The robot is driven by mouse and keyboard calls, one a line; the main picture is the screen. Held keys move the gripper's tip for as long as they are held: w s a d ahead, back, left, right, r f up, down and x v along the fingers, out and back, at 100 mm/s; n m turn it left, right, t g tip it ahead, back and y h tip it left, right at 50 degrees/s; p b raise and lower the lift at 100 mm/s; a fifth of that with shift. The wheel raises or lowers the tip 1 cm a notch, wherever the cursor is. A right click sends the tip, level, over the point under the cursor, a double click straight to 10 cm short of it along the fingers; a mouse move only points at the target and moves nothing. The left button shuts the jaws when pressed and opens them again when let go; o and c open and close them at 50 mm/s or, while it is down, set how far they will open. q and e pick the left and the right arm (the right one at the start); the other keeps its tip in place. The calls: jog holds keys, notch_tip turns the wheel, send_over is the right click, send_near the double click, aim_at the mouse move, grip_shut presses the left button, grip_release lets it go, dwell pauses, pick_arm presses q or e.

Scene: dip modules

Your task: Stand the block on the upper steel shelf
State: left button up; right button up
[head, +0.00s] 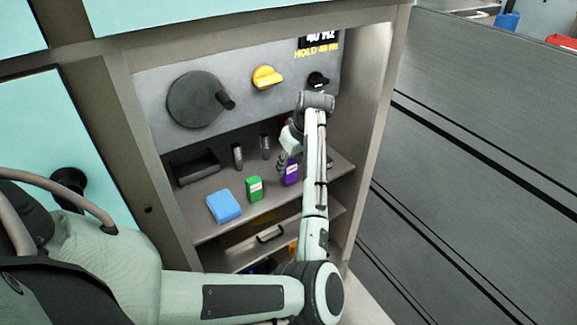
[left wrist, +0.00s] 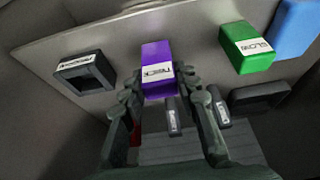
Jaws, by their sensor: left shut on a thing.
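The purple block (head: 290,172) with a white label is upright over the right part of the upper steel shelf (head: 208,225), inside the open cabinet. My left gripper (head: 287,150) is shut on it from behind and above. In the left wrist view the purple block (left wrist: 158,55) sits between the two fingers of my left gripper (left wrist: 165,92). I cannot tell whether its base touches the shelf. My forearm hides part of the shelf to its right. My right gripper is not in view.
A green block (head: 254,188) and a blue block (head: 224,205) stand to the left on the shelf. Two dark cylinders (head: 238,156) and a black tray (head: 195,167) are behind. A dark open socket (left wrist: 85,72) lies beside the purple block. A knob panel (head: 245,95) rises above.

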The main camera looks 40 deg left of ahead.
pick_arm(q)
jog(key=shift+a+f, duration=0.2)
jog(key=shift+f, duration=0.5)
jog(key=o, duration=1.2)
jog(key=shift+c, duration=0.2)
jog(key=shift+r, duration=0.15)
jog(key=v, duration=1.2)
